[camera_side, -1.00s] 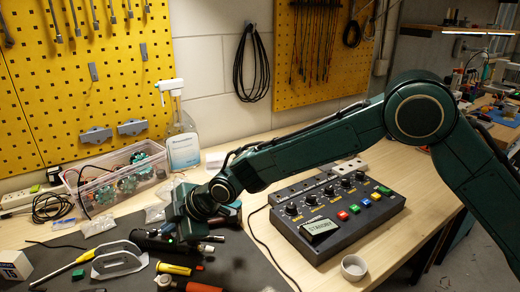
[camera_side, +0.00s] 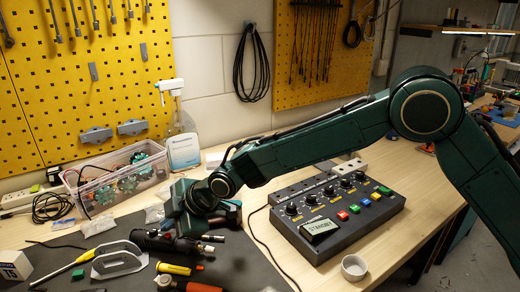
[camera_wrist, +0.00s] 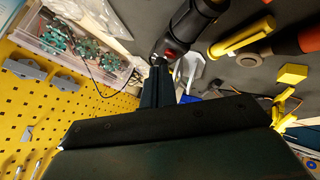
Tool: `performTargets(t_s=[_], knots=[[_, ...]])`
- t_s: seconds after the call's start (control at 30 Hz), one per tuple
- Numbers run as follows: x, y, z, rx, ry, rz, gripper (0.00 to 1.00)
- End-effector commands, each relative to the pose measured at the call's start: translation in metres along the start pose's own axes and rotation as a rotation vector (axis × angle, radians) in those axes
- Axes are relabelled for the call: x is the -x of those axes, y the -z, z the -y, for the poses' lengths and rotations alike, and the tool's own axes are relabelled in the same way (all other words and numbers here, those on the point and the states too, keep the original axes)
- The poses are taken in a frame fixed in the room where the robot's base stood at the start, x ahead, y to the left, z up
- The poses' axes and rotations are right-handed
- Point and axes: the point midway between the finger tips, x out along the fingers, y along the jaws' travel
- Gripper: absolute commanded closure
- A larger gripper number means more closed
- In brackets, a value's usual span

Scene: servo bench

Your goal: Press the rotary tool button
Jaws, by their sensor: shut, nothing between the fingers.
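The rotary tool (camera_side: 152,241), a dark cylinder, lies on the dark mat (camera_side: 235,270) in the side view. In the wrist view its black body (camera_wrist: 203,14) runs down from the top edge, with a small red spot (camera_wrist: 170,53) that looks like its button. My gripper (camera_side: 188,234) is low over the tool in the side view and hides part of it. In the wrist view my gripper (camera_wrist: 158,68) shows as shut dark fingers, empty, with their tips close by the red spot. I cannot tell whether they touch.
A control box (camera_side: 340,228) with coloured buttons is at the right.

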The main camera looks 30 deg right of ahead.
Motion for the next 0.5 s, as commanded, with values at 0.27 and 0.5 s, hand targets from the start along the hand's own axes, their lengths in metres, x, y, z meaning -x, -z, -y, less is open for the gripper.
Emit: performTargets(t_s=[0.27,0.5], knots=[[0.011,0.009,-0.009,0.000,-0.003,-0.003,1.00],[0.022,0.017,-0.017,0.000,-0.002,-0.002,1.00]])
